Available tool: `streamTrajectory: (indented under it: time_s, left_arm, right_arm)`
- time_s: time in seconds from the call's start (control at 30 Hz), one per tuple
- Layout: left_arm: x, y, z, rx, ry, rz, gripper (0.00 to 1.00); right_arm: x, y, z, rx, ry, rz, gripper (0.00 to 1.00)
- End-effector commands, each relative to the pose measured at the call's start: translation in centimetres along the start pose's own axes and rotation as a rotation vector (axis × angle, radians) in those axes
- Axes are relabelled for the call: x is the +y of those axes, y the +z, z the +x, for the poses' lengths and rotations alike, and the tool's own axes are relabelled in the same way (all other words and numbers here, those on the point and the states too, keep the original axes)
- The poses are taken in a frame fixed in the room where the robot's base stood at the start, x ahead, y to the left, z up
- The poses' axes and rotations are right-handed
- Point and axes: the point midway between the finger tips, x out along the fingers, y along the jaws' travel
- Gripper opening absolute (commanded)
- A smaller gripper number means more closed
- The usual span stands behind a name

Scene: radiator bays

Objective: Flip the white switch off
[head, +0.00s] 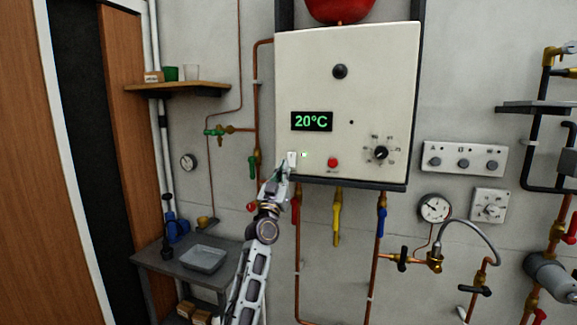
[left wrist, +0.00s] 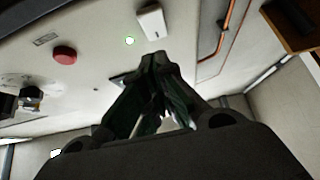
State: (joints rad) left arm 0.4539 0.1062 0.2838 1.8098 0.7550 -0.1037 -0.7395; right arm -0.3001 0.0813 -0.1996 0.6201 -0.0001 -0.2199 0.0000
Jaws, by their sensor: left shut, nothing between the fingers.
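The white switch (head: 292,159) is a small rocker at the lower left of the cream boiler panel (head: 345,75). A small green light glows just to its right. In the left wrist view the switch (left wrist: 151,22) stands out from the panel, just beyond the fingertips. My left gripper (head: 281,172) is shut and empty, just below and left of the switch. In the left wrist view the gripper (left wrist: 155,62) seems slightly apart from the switch; contact cannot be judged. My right gripper is not in view.
A red button (head: 333,163), a black dial (head: 381,153) and a 20°C display (head: 312,121) share the panel. Pipes with coloured valve handles hang below it. A grey table (head: 165,257) with a tray (head: 204,259) stands at lower left, under a wooden shelf (head: 178,88).

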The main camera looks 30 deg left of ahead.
Motion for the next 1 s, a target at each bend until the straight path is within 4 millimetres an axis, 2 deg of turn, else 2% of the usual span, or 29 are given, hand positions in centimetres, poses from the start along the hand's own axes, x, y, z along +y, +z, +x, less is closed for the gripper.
streamTrajectory:
  time_s: [0.1,0.5,1.0]
  left_arm:
    - [0.0,-0.2,1.3,0.001,0.0,-0.001,0.0]
    - [0.0,2.2,3.2,0.0,0.001,0.001,0.0]
    - [0.0,2.8,3.8,0.0,0.0,0.0,0.0]
  right_arm:
    - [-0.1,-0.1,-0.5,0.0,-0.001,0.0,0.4]
    - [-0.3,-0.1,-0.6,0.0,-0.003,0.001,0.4]
    - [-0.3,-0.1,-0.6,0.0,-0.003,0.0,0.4]
